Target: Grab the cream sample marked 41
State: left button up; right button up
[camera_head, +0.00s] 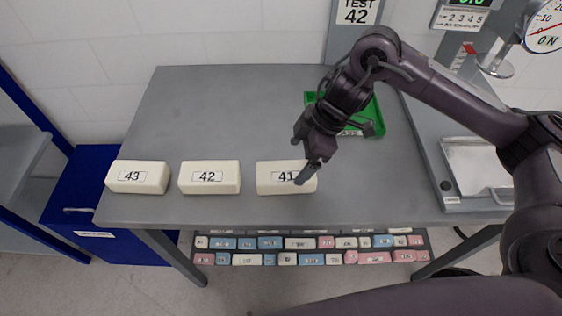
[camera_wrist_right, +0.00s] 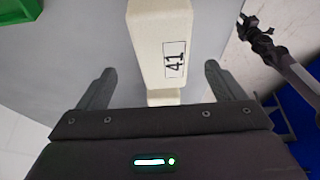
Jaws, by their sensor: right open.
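The cream sample marked 41 (camera_head: 273,178) is a pale block near the front edge of the grey table, rightmost in a row of three. My right gripper (camera_head: 307,177) is at its right end and partly covers it in the head view. In the right wrist view the sample marked 41 (camera_wrist_right: 160,45) lies ahead, with its near end between the open fingers of my right gripper (camera_wrist_right: 156,88). A gap shows on each side, so neither finger appears to touch it. My left gripper does not show as a gripper in the head view.
Cream samples marked 42 (camera_head: 209,177) and 43 (camera_head: 138,177) stand to the left on the table (camera_head: 230,110). A green tray (camera_head: 376,117) sits behind my right arm. A gauge stand (camera_head: 470,168) is at the right. A shelf below holds several coloured blocks. The table's back left is clear.

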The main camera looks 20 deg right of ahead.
aim_at(287, 171)
jog(key=shift+s+a+f+p, duration=0.15)
jog(key=shift+s+a+f, duration=0.15)
jog(key=shift+a+f, duration=0.15)
jog(key=shift+s+a+f+p, duration=0.15)
jog(key=shift+s+a+f, duration=0.15)
jog(key=shift+f, duration=0.25)
jog(key=f, duration=0.1)
jog(key=w+a+f, duration=0.1)
jog(key=shift+w+f+p, duration=0.2)
jog(key=shift+f+p, duration=0.1)
jog(key=shift+p, duration=0.05)
jog(key=shift+x, duration=0.8)
jog(key=c, duration=0.6)
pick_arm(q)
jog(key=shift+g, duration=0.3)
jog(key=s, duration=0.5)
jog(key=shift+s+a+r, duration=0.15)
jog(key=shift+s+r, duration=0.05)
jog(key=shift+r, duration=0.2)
pick_arm(e)
jog(key=c, duration=0.4)
